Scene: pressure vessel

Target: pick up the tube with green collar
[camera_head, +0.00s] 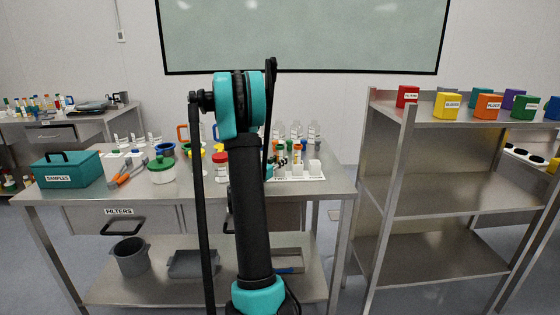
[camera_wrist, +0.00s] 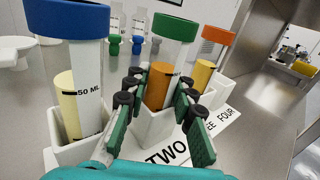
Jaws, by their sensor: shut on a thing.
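The tube with green collar (camera_wrist: 160,84) stands upright in the middle of the wrist view, with orange-brown content in its lower part. Its lower end is in a white square holder (camera_wrist: 153,128) above the label TWO. My gripper (camera_wrist: 164,92) is shut on this tube, with one green-padded finger on each side of it. A blue-collared tube (camera_wrist: 80,72) with pale yellow content stands close on the left. An orange-collared tube (camera_wrist: 207,62) stands behind on the right. In the head view my arm hides my gripper and part of the tube row.
The tubes stand on a steel table (camera_head: 333,188) with a teal SAMPLES box (camera_head: 68,170), a green-lidded jar (camera_head: 161,169) and a red-capped bottle (camera_head: 220,166). Empty white holders (camera_head: 314,167) are at the row's right. A steel shelf (camera_head: 440,201) stands farther right.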

